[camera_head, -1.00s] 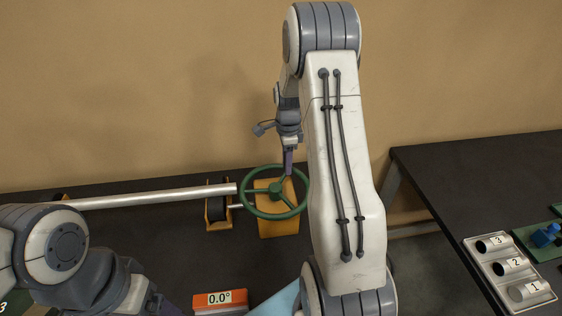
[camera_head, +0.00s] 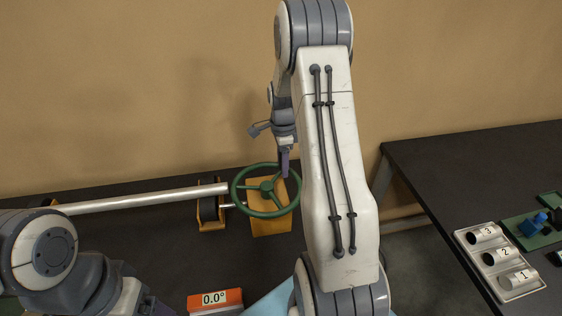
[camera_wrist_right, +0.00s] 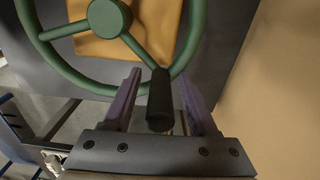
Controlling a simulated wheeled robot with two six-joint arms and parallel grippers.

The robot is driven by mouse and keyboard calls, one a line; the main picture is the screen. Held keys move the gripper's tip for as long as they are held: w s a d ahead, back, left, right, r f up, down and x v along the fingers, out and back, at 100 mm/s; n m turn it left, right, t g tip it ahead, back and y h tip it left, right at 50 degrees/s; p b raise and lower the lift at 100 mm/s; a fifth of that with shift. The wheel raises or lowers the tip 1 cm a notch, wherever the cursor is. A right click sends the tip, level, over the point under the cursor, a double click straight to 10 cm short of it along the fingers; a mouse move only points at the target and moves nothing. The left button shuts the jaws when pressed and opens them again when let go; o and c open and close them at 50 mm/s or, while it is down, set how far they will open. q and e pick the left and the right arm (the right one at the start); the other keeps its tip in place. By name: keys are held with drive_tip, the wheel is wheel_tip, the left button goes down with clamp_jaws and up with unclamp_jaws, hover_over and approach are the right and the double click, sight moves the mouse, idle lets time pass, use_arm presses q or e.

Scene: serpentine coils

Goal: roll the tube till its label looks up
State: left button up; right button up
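The tube (camera_head: 140,201) is a long silver bar lying level above the left bench. No label shows on its visible side. A green handwheel (camera_head: 238,203) stands at its right end, in front of an orange block. My right gripper (camera_head: 284,170) is at the wheel's upper right rim in the head view. In the right wrist view the wheel's black handle (camera_wrist_right: 160,100) stands between the two purple fingers of this open gripper (camera_wrist_right: 160,98), with gaps at both sides. My left arm shows at the lower left; its fingers are out of view.
An orange display (camera_head: 215,299) reading 0.0° stands at the front. Roller supports (camera_head: 211,204) carry the tube. A right-hand bench (camera_head: 440,170) holds a tray (camera_head: 468,240) with slots numbered 1 to 3 and a blue part (camera_head: 533,224) on a green board. A tan wall stands behind.

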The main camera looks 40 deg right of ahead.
drive_tip(key=shift+w+a, duration=0.1)
drive_tip(key=shift+w, duration=0.1)
drive_tip(key=shift+r, duration=0.1)
drive_tip(key=shift+w+r, duration=0.1)
drive_tip(key=shift+r, duration=0.2)
wheel_tip(320, 180, up, 10)
drive_tip(key=shift+f+b, duration=0.1)
drive_tip(key=shift+b, duration=0.95)
